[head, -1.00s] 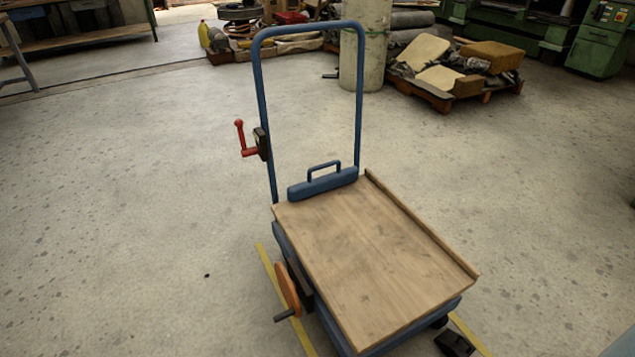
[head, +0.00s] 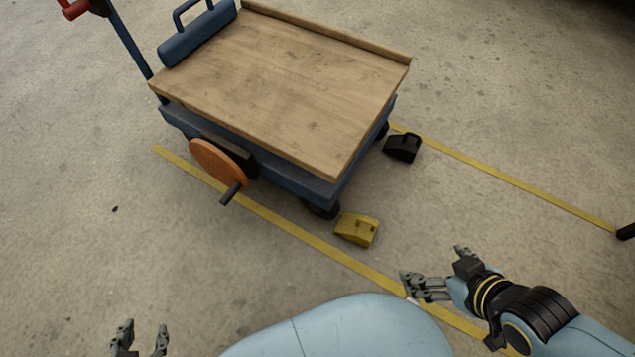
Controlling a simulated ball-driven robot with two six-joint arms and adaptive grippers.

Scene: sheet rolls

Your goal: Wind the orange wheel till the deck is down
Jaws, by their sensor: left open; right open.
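The orange wheel (head: 217,162) is on the near left side of the blue lift cart, with a dark crank handle (head: 232,193) sticking out toward me. The wooden deck (head: 285,85) lies flat on top of the cart, a little above its blue frame (head: 290,180). My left gripper (head: 139,340) is at the bottom edge, open and empty, below and left of the wheel. My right gripper (head: 436,271) is open and empty at the lower right, well apart from the cart.
A yellow wedge (head: 357,230) sits on the floor by the near caster. A black wedge (head: 403,147) lies by the far caster. Yellow floor lines (head: 300,235) flank the cart. A red crank (head: 75,9) is on the blue handle post.

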